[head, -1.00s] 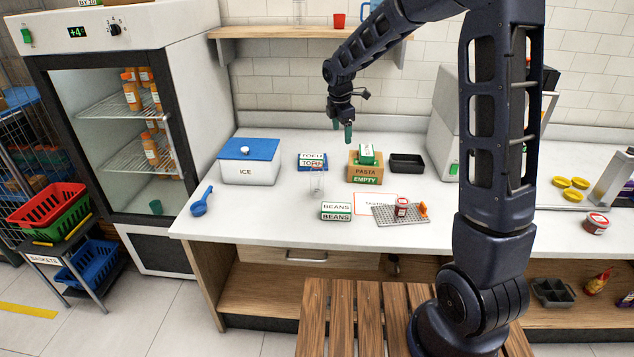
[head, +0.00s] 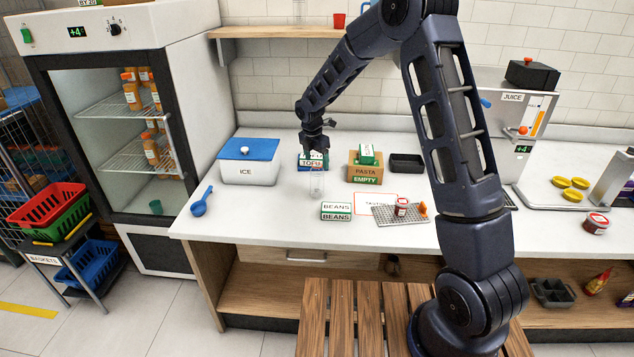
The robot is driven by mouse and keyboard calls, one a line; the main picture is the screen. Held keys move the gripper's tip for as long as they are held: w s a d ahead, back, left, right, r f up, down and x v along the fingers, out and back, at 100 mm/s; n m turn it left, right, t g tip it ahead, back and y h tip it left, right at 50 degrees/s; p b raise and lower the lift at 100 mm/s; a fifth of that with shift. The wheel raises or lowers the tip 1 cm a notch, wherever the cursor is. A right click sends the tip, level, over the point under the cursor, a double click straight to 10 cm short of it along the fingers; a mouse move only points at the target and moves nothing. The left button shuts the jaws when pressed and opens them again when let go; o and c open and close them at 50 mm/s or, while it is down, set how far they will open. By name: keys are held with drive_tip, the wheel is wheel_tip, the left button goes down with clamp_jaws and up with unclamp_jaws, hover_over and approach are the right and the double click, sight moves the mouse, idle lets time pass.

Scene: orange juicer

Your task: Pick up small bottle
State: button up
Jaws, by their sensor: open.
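A small clear vessel (head: 317,184), likely the small bottle, stands upright on the white counter in front of the tofu boxes; its outline is faint. My gripper (head: 315,161) points down just above or behind its top and overlaps the tofu boxes (head: 306,166) in the picture. The jaws are open, with nothing seen held between them. I cannot tell whether the fingers touch the vessel. Several orange bottles (head: 151,151) stand on the shelves of the glass-door fridge (head: 110,110) at left.
An ice box (head: 248,172) and blue scoop (head: 201,203) are to the left. A pasta box (head: 366,174), black tray (head: 406,163), beans box (head: 336,212) and metal rack with a red jar (head: 401,206) are to the right. The white counter (head: 270,215) is bare at front left.

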sight(317, 169)
drive_tip(key=shift+w+d+f, duration=0.1)
drive_tip(key=shift+f, duration=1.3)
drive_tip(key=shift+w+d+f, duration=0.1)
drive_tip(key=shift+f, duration=1.25)
drive_tip(key=c, duration=1.3)
